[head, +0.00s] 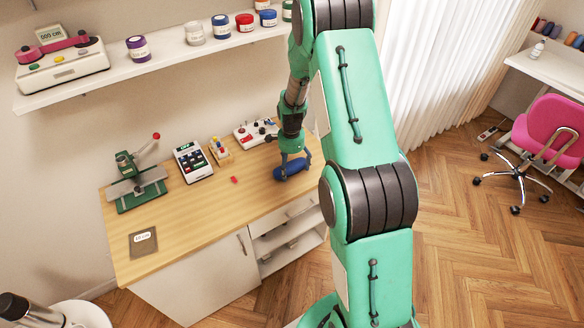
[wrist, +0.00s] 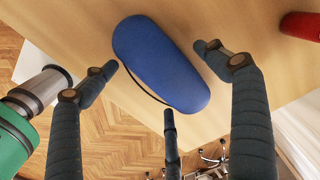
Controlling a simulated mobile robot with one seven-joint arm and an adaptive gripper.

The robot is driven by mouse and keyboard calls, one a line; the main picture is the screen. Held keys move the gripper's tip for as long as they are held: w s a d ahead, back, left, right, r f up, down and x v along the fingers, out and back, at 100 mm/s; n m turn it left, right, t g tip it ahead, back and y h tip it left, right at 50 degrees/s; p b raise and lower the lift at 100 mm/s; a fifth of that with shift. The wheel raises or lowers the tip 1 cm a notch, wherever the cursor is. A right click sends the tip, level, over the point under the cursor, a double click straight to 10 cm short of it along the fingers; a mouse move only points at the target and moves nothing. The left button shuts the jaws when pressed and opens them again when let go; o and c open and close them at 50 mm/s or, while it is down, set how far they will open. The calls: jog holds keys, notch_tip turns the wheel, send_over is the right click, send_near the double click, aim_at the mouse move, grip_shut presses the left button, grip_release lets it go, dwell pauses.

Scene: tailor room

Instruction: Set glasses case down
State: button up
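The blue glasses case (head: 288,170) lies on the wooden counter top near its right end. In the wrist view the case (wrist: 160,65) is a long rounded shape lying at a slant, with a dark seam along its lower edge. My gripper (head: 294,160) is right above the case, pointing down. In the wrist view the fingers of my gripper (wrist: 155,57) are spread on either side of the case. A gap shows between the right fingertip and the case. The left fingertip is close to the edge; whether it touches I cannot tell.
The counter (head: 190,215) has clear room left of the case. A small red item (head: 234,180) lies there. Behind stand a green press (head: 137,188), a label device (head: 193,162) and a tray (head: 252,133). A dark square (head: 143,242) lies front left. A shelf (head: 170,65) hangs above.

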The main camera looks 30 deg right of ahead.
aim_at(291, 167)
notch_tip(291, 167, up, 12)
jog(key=p, duration=0.2)
jog(key=shift+r, duration=0.15)
dwell(0.6)
jog(key=shift+w, duration=0.15)
dwell(0.4)
